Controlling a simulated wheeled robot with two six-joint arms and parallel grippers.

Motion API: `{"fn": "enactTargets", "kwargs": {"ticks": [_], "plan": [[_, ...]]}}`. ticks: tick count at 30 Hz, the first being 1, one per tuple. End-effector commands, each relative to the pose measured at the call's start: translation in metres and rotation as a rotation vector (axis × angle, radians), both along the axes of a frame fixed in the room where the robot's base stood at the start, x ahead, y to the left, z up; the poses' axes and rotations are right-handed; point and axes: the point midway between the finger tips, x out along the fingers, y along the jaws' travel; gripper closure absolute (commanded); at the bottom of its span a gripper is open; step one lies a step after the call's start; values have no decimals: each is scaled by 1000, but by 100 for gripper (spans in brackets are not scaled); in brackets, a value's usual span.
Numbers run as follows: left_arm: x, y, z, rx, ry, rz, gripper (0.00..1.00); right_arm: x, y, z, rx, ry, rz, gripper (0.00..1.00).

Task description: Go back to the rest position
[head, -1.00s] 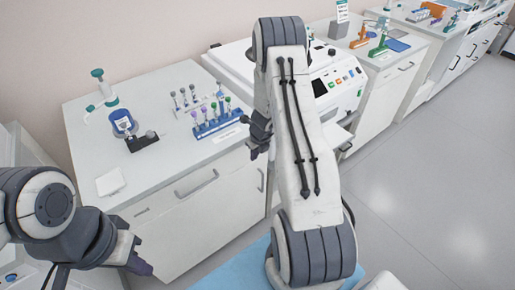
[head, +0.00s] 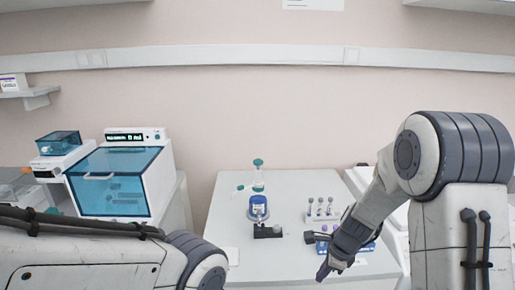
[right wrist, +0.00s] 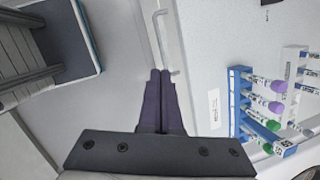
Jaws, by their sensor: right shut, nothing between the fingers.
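My right gripper (head: 326,271) hangs at the front edge of the white bench in the head view, pointing down and left. In the right wrist view its dark fingers (right wrist: 160,88) are closed together with nothing between them. They are apart from the tube racks. My left arm comes in at the lower left of the head view, and its gripper is out of frame. The blue tube rack (head: 365,247) is partly hidden behind my right gripper. In the right wrist view this blue rack (right wrist: 236,98) holds purple-capped and green-capped tubes to the right of the fingers.
On the bench (head: 228,218) stand a blue round-topped device (head: 258,207), a teal-capped bottle (head: 258,182) and a white rack of tubes (head: 321,218). A blue-windowed machine (head: 118,180) stands at the left.

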Motion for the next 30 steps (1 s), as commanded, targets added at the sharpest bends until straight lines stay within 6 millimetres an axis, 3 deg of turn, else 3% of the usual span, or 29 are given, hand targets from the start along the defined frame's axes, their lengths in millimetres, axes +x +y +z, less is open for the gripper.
{"fn": "enactTargets", "kwargs": {"ticks": [1,5,6,10,12,15,21,30], "plan": [[0,0,-1,0,0,0,100,-16,35,21,-24,-28,233,100],[0,0,-2,0,0,0,100,-78,103,63,-94,-93,867,100],[0,0,-2,0,0,0,100,-102,118,74,-118,-116,1072,100],[0,0,-3,0,0,0,100,-176,143,100,-191,-183,1687,100],[0,0,-4,0,0,0,100,-207,145,108,-225,-212,1956,100],[0,0,-4,0,0,0,100,-237,141,114,-262,-241,2240,100],[0,0,-4,0,0,0,100,-258,132,117,-293,-258,2467,100],[0,0,-4,0,0,0,100,-258,133,117,-293,-258,2468,100]]}}
